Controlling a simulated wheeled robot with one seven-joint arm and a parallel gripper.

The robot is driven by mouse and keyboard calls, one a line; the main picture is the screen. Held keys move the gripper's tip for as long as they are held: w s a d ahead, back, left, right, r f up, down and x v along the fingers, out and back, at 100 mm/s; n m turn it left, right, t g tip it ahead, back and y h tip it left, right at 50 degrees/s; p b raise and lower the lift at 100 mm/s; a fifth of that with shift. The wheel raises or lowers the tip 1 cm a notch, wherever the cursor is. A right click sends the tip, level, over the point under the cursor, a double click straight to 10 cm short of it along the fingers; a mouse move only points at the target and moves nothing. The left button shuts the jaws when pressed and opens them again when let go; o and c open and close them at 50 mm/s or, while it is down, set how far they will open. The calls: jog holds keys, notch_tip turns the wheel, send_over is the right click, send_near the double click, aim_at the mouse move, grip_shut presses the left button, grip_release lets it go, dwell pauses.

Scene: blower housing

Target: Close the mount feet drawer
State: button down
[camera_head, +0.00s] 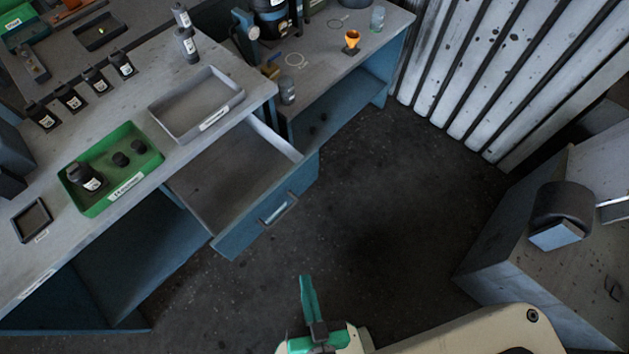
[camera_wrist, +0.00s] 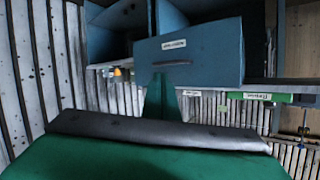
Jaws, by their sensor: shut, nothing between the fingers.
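The drawer (camera_head: 235,178) under the workbench is pulled out, and its visible inside looks empty. Its blue front has a metal handle (camera_head: 278,208). In the wrist view the blue drawer front (camera_wrist: 205,57) stands ahead with a white label and the handle. The label is too small to read. My gripper (camera_head: 305,282) is shut and empty, apart from the drawer, over the floor below it in the head view. Its green fingers (camera_wrist: 160,98) point toward the drawer front in the wrist view and overlap its lower edge there.
The workbench (camera_head: 140,130) carries a green tray (camera_head: 132,195) with dark parts, a grey tray (camera_head: 160,122) and several small black parts. An open shelf lies below. A second bench stands right of the drawer. A grey cabinet (camera_head: 590,260) is at right. The floor (camera_head: 390,190) between is clear.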

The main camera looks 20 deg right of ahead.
jog(key=w+d+f+m+g, duration=0.25)
jog(key=f+m, duration=0.25)
jog(key=f, duration=0.3)
jog(key=w+d+f+m+g, duration=0.1)
jog(key=d+f+m, duration=0.2)
jog(key=f+m, duration=0.35)
jog(key=m+t+y, duration=0.5)
jog(key=m+y, duration=0.5)
jog(key=m, duration=0.6)
send_near(314, 171)
jog(key=shift+n, duration=0.25)
jog(key=x, duration=0.6)
jog(key=shift+w+a, duration=0.15)
jog(key=shift+a, duration=0.1)
